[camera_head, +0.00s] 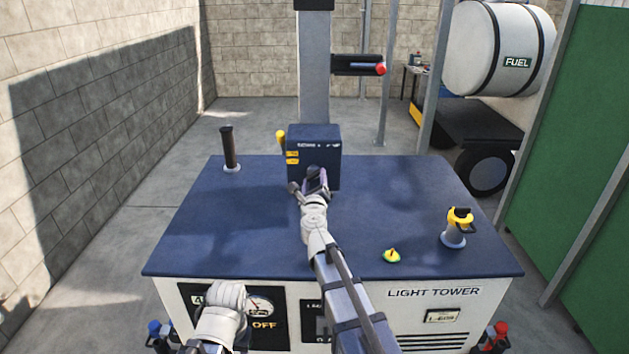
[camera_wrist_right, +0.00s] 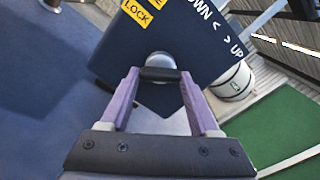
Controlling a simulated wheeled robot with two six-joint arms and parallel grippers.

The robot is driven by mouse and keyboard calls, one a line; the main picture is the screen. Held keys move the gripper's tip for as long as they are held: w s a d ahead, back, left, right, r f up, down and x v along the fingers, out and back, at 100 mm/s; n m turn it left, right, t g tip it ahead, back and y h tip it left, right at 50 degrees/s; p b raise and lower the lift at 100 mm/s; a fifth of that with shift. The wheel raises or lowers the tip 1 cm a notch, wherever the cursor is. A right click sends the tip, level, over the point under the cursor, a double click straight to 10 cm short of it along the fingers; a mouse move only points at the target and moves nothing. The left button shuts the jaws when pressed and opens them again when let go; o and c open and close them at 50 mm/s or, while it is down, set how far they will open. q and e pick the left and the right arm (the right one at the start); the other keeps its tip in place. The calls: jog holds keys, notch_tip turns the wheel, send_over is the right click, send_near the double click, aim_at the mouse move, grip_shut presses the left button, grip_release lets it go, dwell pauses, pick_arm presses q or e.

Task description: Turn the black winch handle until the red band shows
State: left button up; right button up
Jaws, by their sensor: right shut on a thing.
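The dark blue winch box (camera_head: 320,142) stands upright at the back of the blue deck, in front of the grey mast (camera_head: 314,75). In the right wrist view, its face (camera_wrist_right: 185,35) carries yellow labels and the words DOWN and UP. The black winch handle (camera_wrist_right: 160,74) sits in front of a round metal hub on that face. My right gripper (camera_head: 314,180) is at the box front; in the wrist view its purple fingers (camera_wrist_right: 160,92) are shut on the handle. No red band shows on the visible mast.
A yellow-knobbed lever (camera_head: 281,138) is left of the box. A black upright post (camera_head: 228,147) stands at the deck's left, a yellow-topped device (camera_head: 457,228) and a small yellow-green item (camera_head: 391,256) at right. The deck (camera_head: 215,225) is otherwise mostly clear.

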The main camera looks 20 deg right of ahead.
jog(key=o, duration=1.4)
jog(key=shift+c, duration=0.2)
jog(key=v, duration=0.7)
jog(key=shift+s, duration=0.4)
jog(key=shift+s+a, duration=0.1)
jog(key=shift+a, duration=0.05)
